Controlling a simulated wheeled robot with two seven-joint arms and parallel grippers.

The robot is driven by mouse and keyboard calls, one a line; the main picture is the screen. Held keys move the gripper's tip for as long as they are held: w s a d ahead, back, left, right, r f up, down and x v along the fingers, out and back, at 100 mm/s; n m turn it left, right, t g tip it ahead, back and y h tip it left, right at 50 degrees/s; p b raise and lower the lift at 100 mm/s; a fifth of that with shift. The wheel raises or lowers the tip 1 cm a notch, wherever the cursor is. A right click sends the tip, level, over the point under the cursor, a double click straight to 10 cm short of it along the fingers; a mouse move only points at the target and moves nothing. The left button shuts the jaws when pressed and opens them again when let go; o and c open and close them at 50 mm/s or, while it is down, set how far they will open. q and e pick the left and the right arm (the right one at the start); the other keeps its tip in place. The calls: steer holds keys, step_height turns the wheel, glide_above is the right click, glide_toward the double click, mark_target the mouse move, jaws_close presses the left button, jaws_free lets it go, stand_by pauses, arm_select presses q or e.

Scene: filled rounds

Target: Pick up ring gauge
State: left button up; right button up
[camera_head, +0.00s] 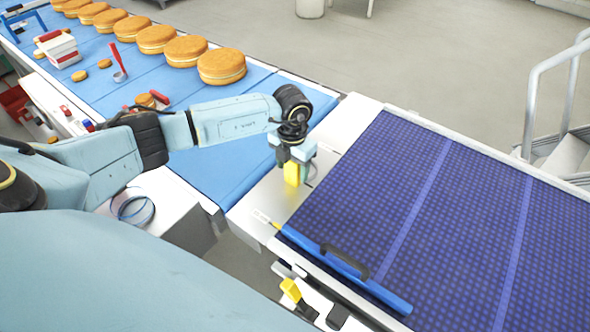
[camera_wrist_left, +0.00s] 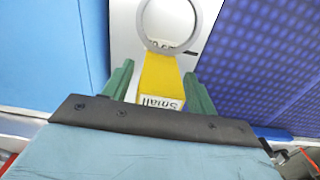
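The ring gauge has a yellow handle (camera_head: 292,173) marked "Small" and a pale metal ring. It is on the bare metal plate between the blue belt and the dark blue mesh belt. In the left wrist view its handle (camera_wrist_left: 162,75) points toward me, and the ring (camera_wrist_left: 145,22) is at the top. My left gripper (camera_head: 292,152) is above the handle in the head view. In the left wrist view its green fingers (camera_wrist_left: 160,80) are on both sides of the handle, with a visible gap on the left. My right gripper is not in view.
A blue bar with a black handle (camera_head: 345,262) lies along the mesh belt's (camera_head: 440,210) near edge. Several round filled cakes (camera_head: 221,67) line the blue belt (camera_head: 215,165). A second yellow item (camera_head: 290,290) shows below the plate. Metal rails (camera_head: 530,95) stand at right.

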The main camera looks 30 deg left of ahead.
arm_select(q)
steer(key=c, duration=0.8)
